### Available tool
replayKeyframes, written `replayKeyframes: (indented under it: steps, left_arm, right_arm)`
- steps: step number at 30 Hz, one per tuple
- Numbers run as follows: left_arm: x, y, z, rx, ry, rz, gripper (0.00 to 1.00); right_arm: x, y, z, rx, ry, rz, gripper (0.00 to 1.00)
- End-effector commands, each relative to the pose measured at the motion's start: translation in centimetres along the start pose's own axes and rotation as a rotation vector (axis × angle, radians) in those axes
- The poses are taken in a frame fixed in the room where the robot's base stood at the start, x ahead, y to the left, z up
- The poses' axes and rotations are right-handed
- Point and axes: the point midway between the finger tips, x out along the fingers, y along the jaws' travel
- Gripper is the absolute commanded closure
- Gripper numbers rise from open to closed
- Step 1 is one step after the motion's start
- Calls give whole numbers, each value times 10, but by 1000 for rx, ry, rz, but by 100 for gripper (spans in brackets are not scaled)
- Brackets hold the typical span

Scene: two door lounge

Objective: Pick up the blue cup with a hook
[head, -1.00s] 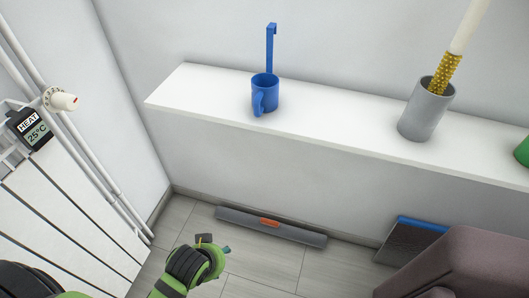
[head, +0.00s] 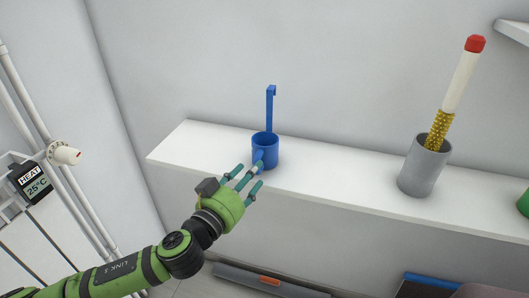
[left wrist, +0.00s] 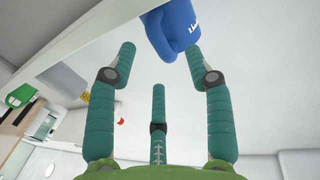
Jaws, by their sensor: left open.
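The blue cup (head: 265,150) stands upright on the white shelf (head: 330,180) in the head view. A tall blue hook (head: 271,105) rises from its back, and its handle faces me. My left gripper (head: 246,176) is open and empty, just in front of the cup and a little below it to the left. In the left wrist view the cup (left wrist: 172,28) is at the top, beyond the open teal fingers (left wrist: 165,70) and not between them. Whether a finger touches the handle I cannot tell. My right gripper is not in view.
A grey holder (head: 425,168) with a gold-and-white brush-like stick (head: 455,95) stands on the shelf to the right. A green object (head: 523,203) is at the right edge. A radiator with a heat display (head: 35,182) is at the left. The shelf between cup and holder is clear.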

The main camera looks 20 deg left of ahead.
Motion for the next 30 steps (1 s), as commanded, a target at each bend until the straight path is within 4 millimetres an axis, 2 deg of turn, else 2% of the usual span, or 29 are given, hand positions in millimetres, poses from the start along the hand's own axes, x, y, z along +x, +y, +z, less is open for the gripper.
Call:
replayKeyframes:
  steps: [4, 9, 18, 19, 22, 23, 30]
  left_arm:
    - [20, 0, -7, 1, 2, -2, 48]
    - [41, 0, -4, 0, 0, -1, 48]
    - [46, 0, -2, -1, -2, -1, 48]
    - [46, 0, -2, 0, -2, -1, 52]
    - [46, 0, -2, 0, -2, -1, 92]
    - [46, 0, -2, 0, -2, -1, 100]
    - [46, 0, -3, 0, -1, -2, 100]
  right_arm:
    - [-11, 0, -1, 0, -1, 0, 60]
    - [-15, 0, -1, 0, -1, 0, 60]
    - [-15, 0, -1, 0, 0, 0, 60]
    - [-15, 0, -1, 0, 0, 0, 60]
    - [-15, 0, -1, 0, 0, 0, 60]
    - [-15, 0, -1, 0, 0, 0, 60]
    - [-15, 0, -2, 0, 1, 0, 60]
